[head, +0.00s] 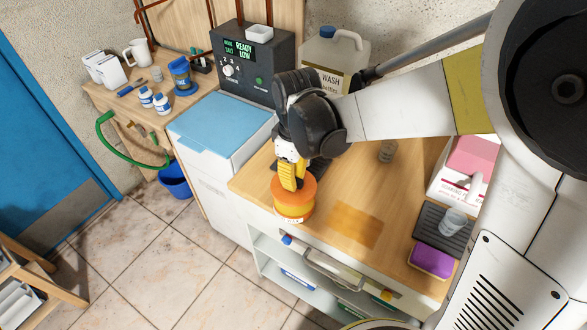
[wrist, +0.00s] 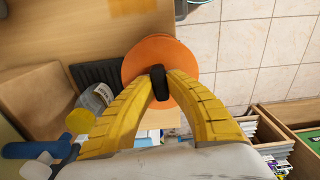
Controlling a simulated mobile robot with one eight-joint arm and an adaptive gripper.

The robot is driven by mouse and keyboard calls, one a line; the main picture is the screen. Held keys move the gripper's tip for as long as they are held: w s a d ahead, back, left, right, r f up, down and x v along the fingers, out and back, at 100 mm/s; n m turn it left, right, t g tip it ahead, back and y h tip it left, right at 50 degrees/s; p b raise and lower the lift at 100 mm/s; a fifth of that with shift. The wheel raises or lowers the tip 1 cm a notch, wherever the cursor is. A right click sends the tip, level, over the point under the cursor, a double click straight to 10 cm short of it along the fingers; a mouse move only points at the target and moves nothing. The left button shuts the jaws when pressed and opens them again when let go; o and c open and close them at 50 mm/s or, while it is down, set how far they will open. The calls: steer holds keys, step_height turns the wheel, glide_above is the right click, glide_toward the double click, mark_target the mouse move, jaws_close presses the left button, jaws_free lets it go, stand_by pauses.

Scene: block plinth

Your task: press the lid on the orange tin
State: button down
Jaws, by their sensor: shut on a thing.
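The orange tin (head: 293,211) stands upright near the front left edge of the wooden worktop, with a pale label low on its side. Its orange lid (head: 305,188) lies over the top of it; I cannot tell whether it is fully seated. The fingers hide part of the lid in the head view.
A dark ribbed mat (head: 440,232) with a cup and a purple sponge (head: 431,262) lie at the right. A grey control box (head: 257,66) and a wash jug (head: 331,62) stand behind. The worktop right of the tin is clear around a darker square patch (head: 355,225).

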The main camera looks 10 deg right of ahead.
mark_target(294, 193)
steer(key=shift+f+b, duration=2.15)
steer(key=shift+f, duration=0.55)
steer(key=shift+f+b, duration=0.3)
steer(key=shift+f, duration=0.05)
steer(key=c, duration=0.8)
jaws_free()
steer(key=shift+r, duration=0.1)
step_height(294, 193, up, 5)
steer(key=p, duration=0.4)
